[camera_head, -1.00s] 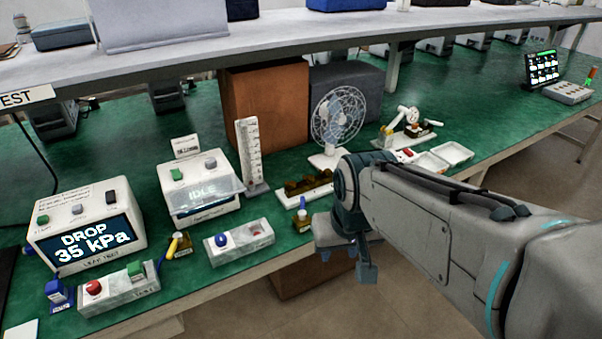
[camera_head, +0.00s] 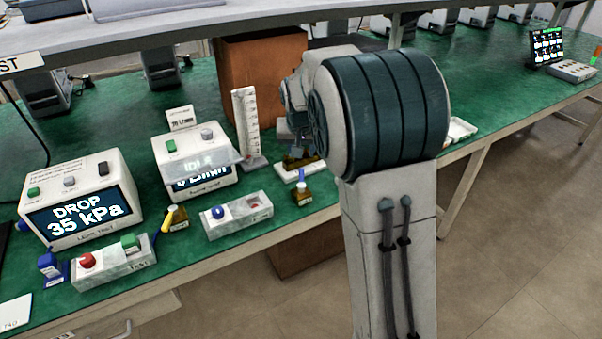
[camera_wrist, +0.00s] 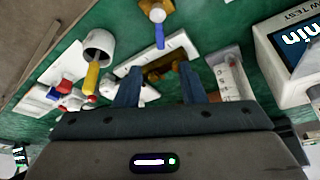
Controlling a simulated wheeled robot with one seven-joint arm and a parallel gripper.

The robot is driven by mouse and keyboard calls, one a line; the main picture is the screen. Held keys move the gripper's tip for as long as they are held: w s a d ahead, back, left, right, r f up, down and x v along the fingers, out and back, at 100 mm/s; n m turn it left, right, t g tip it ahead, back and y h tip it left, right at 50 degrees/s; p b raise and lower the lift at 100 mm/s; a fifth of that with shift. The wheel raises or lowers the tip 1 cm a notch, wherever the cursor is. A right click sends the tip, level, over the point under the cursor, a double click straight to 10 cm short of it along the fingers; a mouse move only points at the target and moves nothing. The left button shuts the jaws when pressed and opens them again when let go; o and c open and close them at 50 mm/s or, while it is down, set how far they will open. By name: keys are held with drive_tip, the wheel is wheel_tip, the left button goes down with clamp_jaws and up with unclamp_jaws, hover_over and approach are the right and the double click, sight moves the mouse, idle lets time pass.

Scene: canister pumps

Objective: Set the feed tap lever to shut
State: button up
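Two small brass taps stand near the bench's front edge. The right tap (camera_head: 302,196) has an upright blue lever (camera_head: 301,174); it also shows at the top of the wrist view (camera_wrist: 158,12), its blue lever (camera_wrist: 159,37) pointing towards my gripper. The left tap (camera_head: 180,224) has a tilted yellow lever (camera_head: 168,214). Their labels are too small to read, so I cannot tell which is the feed tap. My gripper (camera_wrist: 158,72) is open and empty, with its fingers over a white rack of amber parts. The blue lever is beyond the fingertips, apart from them.
A leak tester (camera_head: 82,200) reads "DROP 35 kPa". A flow tester (camera_head: 193,160), a white scale (camera_head: 246,120) and button boxes (camera_head: 236,214) stand near the taps. A brown box (camera_head: 258,85) and the overhead shelf bound the back. A white cup with a yellow stem (camera_wrist: 98,47) is left of the fingers.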

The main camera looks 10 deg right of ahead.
sight(302, 175)
drive_tip(key=x, duration=1.2)
drive_tip(key=shift+w+f, duration=0.1)
drive_tip(key=shift+f, duration=0.3)
clamp_jaws()
